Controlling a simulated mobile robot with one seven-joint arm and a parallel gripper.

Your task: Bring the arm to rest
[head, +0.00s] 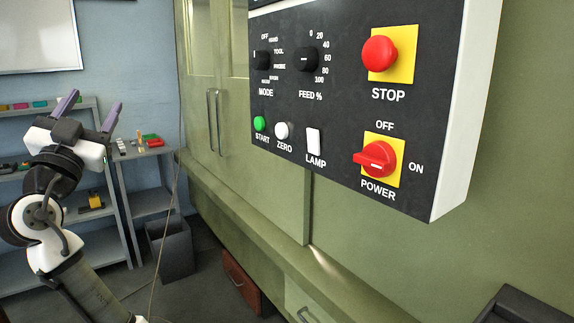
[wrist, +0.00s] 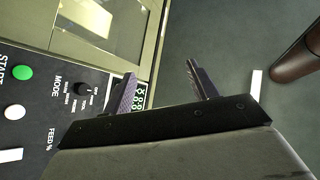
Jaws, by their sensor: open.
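My gripper (head: 92,112) is at the left of the head view, at the end of my raised white and black arm. Its two purple-grey fingers are spread apart with nothing between them. In the wrist view the open fingers (wrist: 165,88) also show, empty. The gripper is apart from the control panel (head: 340,95), which hangs at the centre right of the head view. In the wrist view part of the panel (wrist: 45,112) shows at the left.
The panel carries a red stop button (head: 379,53), a red power switch (head: 376,158) and a green start button (head: 260,123). A green cabinet (head: 250,190) stands behind. Grey shelves (head: 60,215) and a dark bin (head: 172,248) stand at the left. Dark floor shows between.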

